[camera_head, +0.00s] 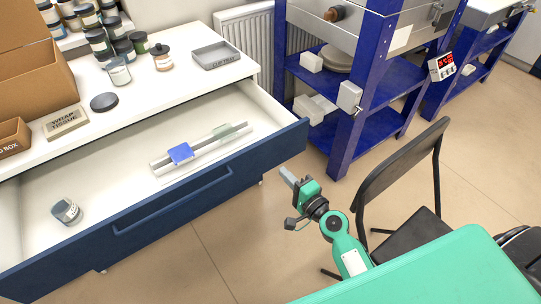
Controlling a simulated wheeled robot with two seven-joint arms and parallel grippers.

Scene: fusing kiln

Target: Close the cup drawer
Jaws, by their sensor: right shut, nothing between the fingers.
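The drawer (262,158) with the dark blue front stands pulled out from under the white worktop. Its white inside shows a small jar (67,211) lying at the left and a grey bar tool with a blue block (180,153) at the middle right. A long handle recess (172,203) runs along the drawer front. My right gripper (287,176) is shut and empty, in front of the drawer's right end and apart from it. My left gripper is not in view.
The worktop (160,92) holds several jars, a grey tray (215,55), a wrap tissue pack (66,123) and cardboard boxes (35,72). A blue kiln stand (350,125) is behind my right gripper. A black chair (405,185) stands at the right. Floor before the drawer is clear.

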